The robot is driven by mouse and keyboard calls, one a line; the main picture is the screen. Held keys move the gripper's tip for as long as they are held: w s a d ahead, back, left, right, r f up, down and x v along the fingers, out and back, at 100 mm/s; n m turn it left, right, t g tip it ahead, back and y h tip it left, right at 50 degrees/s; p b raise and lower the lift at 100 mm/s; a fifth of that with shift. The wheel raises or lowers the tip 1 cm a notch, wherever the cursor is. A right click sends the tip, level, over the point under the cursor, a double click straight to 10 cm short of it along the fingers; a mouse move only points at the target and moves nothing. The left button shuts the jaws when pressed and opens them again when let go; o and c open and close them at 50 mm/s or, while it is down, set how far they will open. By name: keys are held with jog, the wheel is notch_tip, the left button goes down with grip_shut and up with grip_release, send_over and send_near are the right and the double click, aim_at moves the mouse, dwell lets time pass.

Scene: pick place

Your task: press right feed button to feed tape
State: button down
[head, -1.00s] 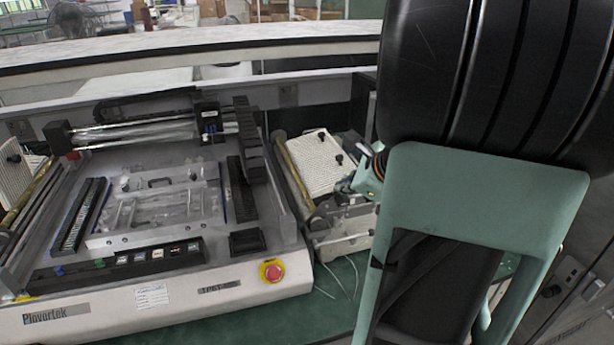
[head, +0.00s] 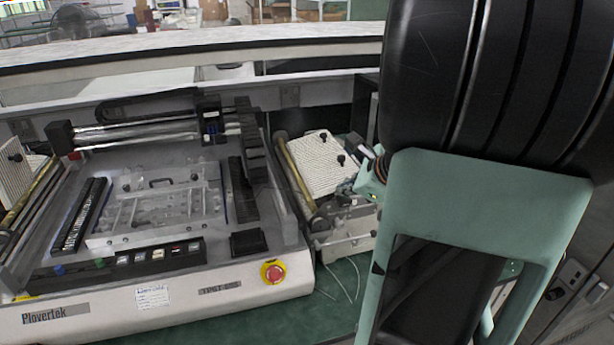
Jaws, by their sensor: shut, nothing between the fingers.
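The pick-and-place machine (head: 190,282) has a dark front panel with a row of small buttons (head: 158,254), too small to read, so I cannot tell which is the right feed button. A feeder with a ribbed white plate (head: 318,165) and a brass-coloured roller stands at the machine's right side; its tape is not clearly visible. My gripper (head: 348,187) shows only as a small greyish tip beyond my teal wrist, by the feeder's right side. It looks shut and empty. I cannot tell whether it touches the feeder. My arm hides much of the right side.
A red emergency stop button (head: 273,272) sits on the machine's front right. A dark gantry (head: 215,125) spans the back of the bed. Thin pale wires (head: 352,280) lie on the green mat (head: 335,300). A pale ledge (head: 190,50) runs behind the machine.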

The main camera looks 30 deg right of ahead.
jog(key=shift+r, duration=0.35)
notch_tip(320, 180, up, 6)
jog(key=p, duration=0.5)
jog(key=shift+w, duration=0.1)
dwell(0.7)
